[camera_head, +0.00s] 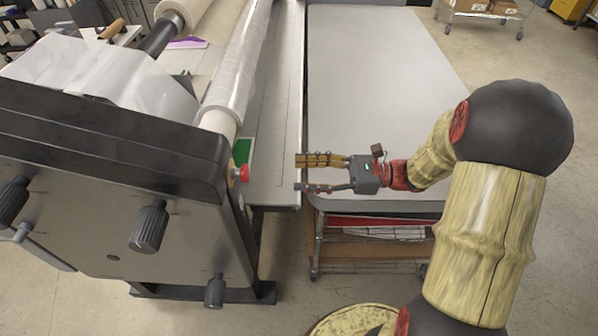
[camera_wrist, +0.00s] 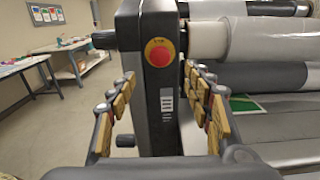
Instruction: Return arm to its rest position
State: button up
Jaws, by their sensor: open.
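My gripper (camera_head: 298,174) is open and empty in the head view. Its fingers point left over the gap between the laminator and the white-topped table, near the laminator's bed edge. In the wrist view my gripper's two fingers (camera_wrist: 160,105) stand apart with nothing between them. Beyond them is the laminator's end housing with a red stop button (camera_wrist: 159,52). My arm reaches in from the right of the head view, bent at the elbow.
The laminator (camera_head: 120,180) fills the left, with knobs and a film roll (camera_head: 238,75). The white-topped table (camera_head: 380,70) looks clear and has a lower shelf. A green sheet (camera_head: 244,152) lies by the rollers. A cart (camera_head: 485,12) with boxes stands at the back.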

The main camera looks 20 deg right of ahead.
dwell(0.4)
jog(key=s+d+f+n+g+h, duration=0.2)
jog(key=s+f+n+g+h, duration=0.5)
jog(key=s+f+n+h, duration=0.5)
jog(key=s+d+r+n+t+h, duration=0.1)
jog(key=d+r+n+t+h, duration=0.15)
jog(key=r+n, duration=0.2)
jog(key=s+d+r+n+t+h, duration=0.1)
jog(key=s+r+n+h, duration=0.15)
jog(key=r, duration=0.35)
jog(key=a+r+n+t, duration=0.3)
jog(key=a+r, duration=0.1)
jog(key=r, duration=0.3)
jog(key=shift+w+a, duration=0.15)
jog(key=shift+a, duration=0.1)
jog(key=shift+c, duration=0.9)
